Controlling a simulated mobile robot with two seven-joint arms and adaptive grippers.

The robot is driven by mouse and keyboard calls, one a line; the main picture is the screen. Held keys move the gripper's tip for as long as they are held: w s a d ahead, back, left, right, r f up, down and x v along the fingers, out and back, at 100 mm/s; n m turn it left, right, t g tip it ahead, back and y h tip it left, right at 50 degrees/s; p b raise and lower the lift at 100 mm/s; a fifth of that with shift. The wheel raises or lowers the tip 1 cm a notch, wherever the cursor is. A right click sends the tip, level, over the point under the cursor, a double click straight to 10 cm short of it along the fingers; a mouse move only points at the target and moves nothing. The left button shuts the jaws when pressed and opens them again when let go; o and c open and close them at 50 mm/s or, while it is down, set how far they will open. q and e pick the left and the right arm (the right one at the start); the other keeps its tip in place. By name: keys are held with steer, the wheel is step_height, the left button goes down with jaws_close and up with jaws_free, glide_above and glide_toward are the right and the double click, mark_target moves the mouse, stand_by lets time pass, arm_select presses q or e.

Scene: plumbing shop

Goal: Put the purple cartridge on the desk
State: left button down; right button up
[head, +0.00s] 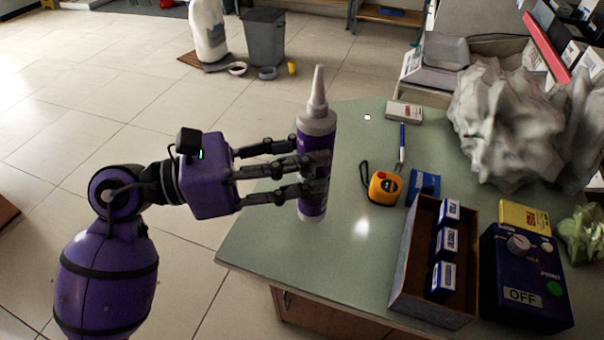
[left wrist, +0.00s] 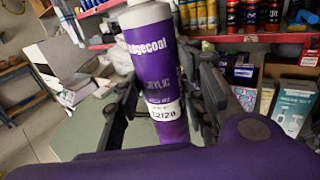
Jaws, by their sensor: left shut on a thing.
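The purple cartridge (head: 315,140) has a white top and a long pale nozzle. My left gripper (head: 312,177) is shut around its lower body and holds it nearly upright. In the left wrist view the cartridge (left wrist: 152,75) shows a purple label with white lettering, between the fingers. In the head view it appears over the left edge of the green-topped desk (head: 270,245); I cannot tell how high its base is above the surface. My right gripper is not in view.
An orange tape measure (head: 384,187), a blue box (head: 424,184), an open carton (head: 405,262) with small boxes, a dark control box (head: 525,285) and a large crumpled grey heap (head: 515,125) occupy the desk's middle and right. Its left front part is clear.

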mark_target(302, 173)
arm_select(q)
steer(key=shift+w+f+b, duration=0.25)
steer(key=shift+f, duration=0.75)
steer(key=shift+w+f+b, duration=0.2)
steer(key=shift+f, duration=0.8)
steer(key=shift+f, duration=0.15)
steer(key=c, duration=1.1)
jaws_free()
steer(key=v, duration=1.2)
